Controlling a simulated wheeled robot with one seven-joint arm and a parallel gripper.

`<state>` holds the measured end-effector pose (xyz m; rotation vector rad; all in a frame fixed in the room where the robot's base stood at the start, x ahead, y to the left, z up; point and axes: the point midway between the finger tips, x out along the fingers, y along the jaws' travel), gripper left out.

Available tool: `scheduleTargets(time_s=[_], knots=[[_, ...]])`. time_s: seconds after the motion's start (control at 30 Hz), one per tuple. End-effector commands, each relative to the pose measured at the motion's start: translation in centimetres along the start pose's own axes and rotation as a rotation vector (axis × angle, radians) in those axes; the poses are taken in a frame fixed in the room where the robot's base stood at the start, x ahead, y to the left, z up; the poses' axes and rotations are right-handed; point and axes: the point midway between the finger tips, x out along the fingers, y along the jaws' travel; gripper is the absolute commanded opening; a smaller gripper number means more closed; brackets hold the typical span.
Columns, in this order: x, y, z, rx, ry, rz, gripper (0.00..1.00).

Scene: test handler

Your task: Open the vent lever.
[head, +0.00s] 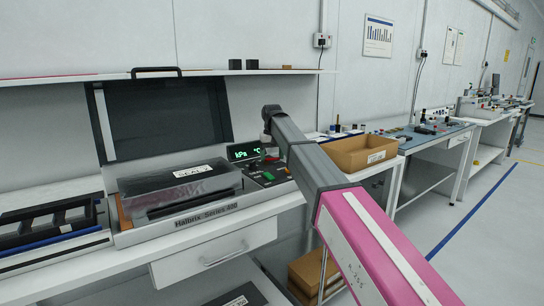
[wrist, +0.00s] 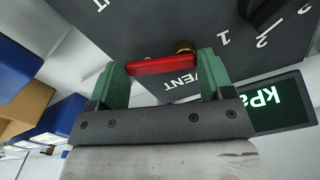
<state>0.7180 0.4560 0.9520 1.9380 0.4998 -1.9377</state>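The red vent lever (wrist: 162,65) shows in the wrist view, lying crosswise between my gripper's two green fingers. A brass pivot (wrist: 184,47) sits by its right end, and the word VENT is printed on the dark panel (wrist: 170,30) beside it. My gripper (wrist: 163,62) is open, its fingers wide apart at the two ends of the lever. I cannot tell whether either finger touches it. In the head view, my arm reaches over the control panel (head: 268,178) of the test handler, right of its green display (head: 243,151). The arm hides much of the lever area there.
A clear-covered tray labelled SEAL (head: 180,187) sits on the handler, with its dark lid (head: 165,118) raised behind. A cardboard box (head: 362,152) stands right of my arm. A shelf (head: 200,74) runs above. In the wrist view, a black knob (wrist: 265,12) is near the right finger.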

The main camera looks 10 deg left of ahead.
Motion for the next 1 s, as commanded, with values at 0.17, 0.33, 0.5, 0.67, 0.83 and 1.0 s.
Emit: scheduleTargets(time_s=[0.17, 0.33, 0.5, 0.67, 0.83, 1.0], knots=[[-0.01, -0.01, -0.01, -0.002, 0.0, -0.001, 0.51], [-0.02, -0.03, -0.26, -0.079, 0.0, -0.001, 0.51], [-0.03, -0.07, -0.48, -0.177, 0.0, -0.001, 0.51], [-0.03, -0.07, -0.51, -0.202, 0.0, -0.001, 0.51], [-0.03, -0.08, -0.51, -0.202, 0.0, -0.001, 0.51], [-0.02, -0.08, -0.51, -0.201, 0.0, -0.001, 1.0]])
